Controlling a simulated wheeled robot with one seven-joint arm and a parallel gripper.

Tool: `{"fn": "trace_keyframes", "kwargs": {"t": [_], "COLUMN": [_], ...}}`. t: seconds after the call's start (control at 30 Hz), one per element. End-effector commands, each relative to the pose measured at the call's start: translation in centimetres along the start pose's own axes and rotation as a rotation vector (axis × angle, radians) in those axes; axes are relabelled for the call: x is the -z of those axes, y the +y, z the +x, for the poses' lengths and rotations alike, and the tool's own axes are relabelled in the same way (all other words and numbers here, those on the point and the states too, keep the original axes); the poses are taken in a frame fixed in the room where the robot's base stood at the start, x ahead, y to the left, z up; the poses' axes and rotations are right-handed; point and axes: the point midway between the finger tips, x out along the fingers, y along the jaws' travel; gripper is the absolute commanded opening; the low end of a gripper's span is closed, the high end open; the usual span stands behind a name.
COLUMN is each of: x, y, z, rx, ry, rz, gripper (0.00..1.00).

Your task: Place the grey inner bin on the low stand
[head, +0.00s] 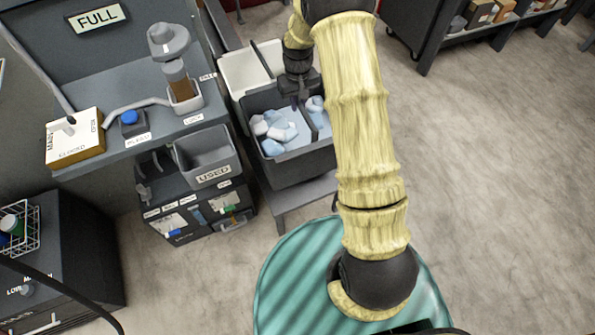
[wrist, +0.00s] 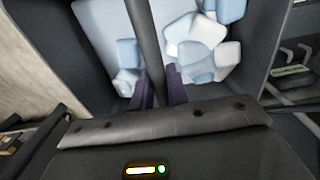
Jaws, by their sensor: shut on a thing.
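The grey inner bin (head: 297,168) is a dark box with pale blue and white lumps on both sides of a central bar. My gripper (head: 298,98) comes down over the bin from behind. In the wrist view its purple fingers (wrist: 158,88) stand on either side of the bin's dark bar (wrist: 146,38), shut on it. The grey low stand (head: 305,196) shows below the bin's near side, with a leg reaching the floor. The bin looks level and hides much of the stand. I cannot tell whether the bin touches it.
A white bin (head: 243,72) stands just behind the grey one. A small bin labelled USED (head: 208,162) on a dark cabinet is close on the left. The booth counter (head: 150,72) is further left. Open floor (head: 480,190) lies to the right.

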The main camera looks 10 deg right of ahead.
Motion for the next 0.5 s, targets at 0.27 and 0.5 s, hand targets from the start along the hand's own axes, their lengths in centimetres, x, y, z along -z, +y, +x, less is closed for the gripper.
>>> {"fn": "trace_keyframes", "kwargs": {"t": [0.27, 0.5], "x": [0.6, 0.5], "y": [0.0, 0.0], "z": [-0.9, -1.1], "rx": [0.006, 0.006], "ry": [0.003, 0.002], "rz": [-0.023, -0.024], "gripper": [0.0, 0.0]}}
